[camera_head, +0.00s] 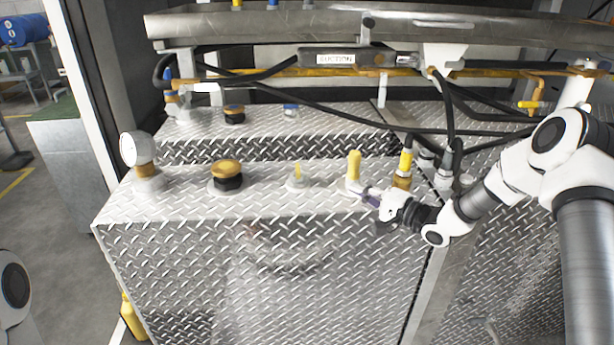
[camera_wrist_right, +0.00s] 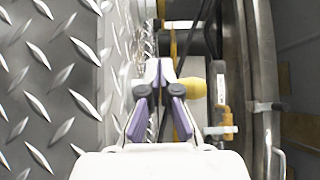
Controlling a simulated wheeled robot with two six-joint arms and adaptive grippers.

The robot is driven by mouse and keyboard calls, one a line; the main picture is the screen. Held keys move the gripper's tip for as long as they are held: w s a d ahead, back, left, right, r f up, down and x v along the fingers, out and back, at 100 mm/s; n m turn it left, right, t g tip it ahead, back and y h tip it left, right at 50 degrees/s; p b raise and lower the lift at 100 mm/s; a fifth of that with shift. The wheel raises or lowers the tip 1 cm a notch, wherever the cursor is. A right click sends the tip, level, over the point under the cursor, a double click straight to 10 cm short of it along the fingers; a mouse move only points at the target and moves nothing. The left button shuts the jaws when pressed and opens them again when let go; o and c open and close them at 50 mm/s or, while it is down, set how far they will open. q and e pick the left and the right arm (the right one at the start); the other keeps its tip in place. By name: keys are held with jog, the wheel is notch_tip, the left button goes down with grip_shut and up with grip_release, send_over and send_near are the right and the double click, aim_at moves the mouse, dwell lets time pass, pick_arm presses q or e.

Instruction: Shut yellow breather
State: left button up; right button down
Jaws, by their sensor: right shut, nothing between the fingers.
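A yellow upright handle (camera_head: 354,166) stands on a pale round base on top of the diamond-plate tank, and I take it to be the yellow breather. My right gripper (camera_head: 368,196) is shut and empty, low beside the handle's base on its right. Whether it touches the handle I cannot tell. In the right wrist view my gripper (camera_wrist_right: 160,76) shows its purple-padded fingers together, with a yellow rounded part (camera_wrist_right: 193,89) just right of the fingertips. My left gripper is out of view.
A yellow-topped black cap (camera_head: 227,173), a small yellow knob (camera_head: 297,173) and a round white gauge (camera_head: 134,149) stand further left on the tank (camera_head: 265,270). A yellow fitting (camera_head: 405,162) with a black hose stands close right. Hoses and a metal tray (camera_head: 300,28) hang behind.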

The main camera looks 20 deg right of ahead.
aim_at(298, 174)
jog(key=shift+s+d+r, duration=0.15)
jog(key=shift+s+r, duration=0.1)
jog(key=shift+s, duration=0.15)
jog(key=shift+w+f, duration=0.15)
jog(key=shift+w, duration=0.15)
jog(key=x, duration=1)
jog(key=shift+s+f, duration=0.1)
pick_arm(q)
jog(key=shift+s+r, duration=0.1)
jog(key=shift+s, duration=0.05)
pick_arm(e)
jog(key=shift+w+a, duration=0.25)
jog(key=shift+a, duration=0.75)
jog(key=shift+w+a, duration=0.3)
jog(key=shift+a, duration=0.7)
